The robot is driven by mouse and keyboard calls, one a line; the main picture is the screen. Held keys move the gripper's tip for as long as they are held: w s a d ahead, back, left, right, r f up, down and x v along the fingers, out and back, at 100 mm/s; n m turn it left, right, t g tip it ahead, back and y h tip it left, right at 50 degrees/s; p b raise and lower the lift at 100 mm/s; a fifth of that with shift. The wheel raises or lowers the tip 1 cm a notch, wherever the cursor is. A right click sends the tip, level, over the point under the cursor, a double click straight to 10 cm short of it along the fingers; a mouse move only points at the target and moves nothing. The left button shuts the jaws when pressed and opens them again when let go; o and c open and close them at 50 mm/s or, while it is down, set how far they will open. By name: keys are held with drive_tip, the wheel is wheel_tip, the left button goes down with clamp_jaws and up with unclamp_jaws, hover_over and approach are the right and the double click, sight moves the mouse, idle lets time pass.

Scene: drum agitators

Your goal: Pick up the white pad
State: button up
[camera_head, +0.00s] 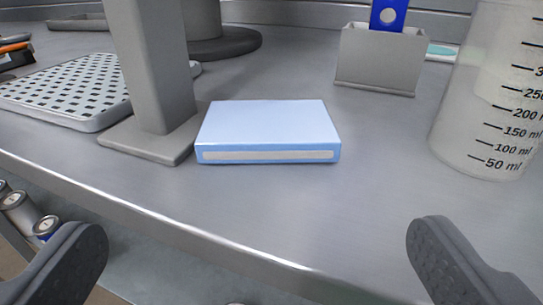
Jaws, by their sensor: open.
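The pad (268,124) lies flat on the grey metal worktop, near the middle of the view. Its top looks white with a pale blue tint, and its front side is light blue with a whitish strip. My gripper (258,258) is open and empty. Its two dark fingers show at the lower left and lower right, wide apart, in front of the worktop's edge. The pad is ahead of them, apart from both fingers.
A grey post (155,65) on a flat foot stands close to the pad's left side. A perforated tray (65,88) lies further left. A graduated beaker (490,105) stands at right. A grey holder (378,60) with a blue item is behind. The worktop before the pad is clear.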

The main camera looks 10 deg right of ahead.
sight(267, 132)
drive_tip(key=shift+d+p+x, duration=0.25)
drive_tip(key=shift+p+x, duration=0.95)
drive_tip(key=shift+x, duration=0.15)
drive_tip(key=shift+b+x, duration=0.45)
drive_tip(key=shift+x, duration=4.85)
drive_tip(key=shift+d, duration=0.1)
drive_tip(key=c, duration=0.8)
drive_tip(key=shift+c, duration=0.2)
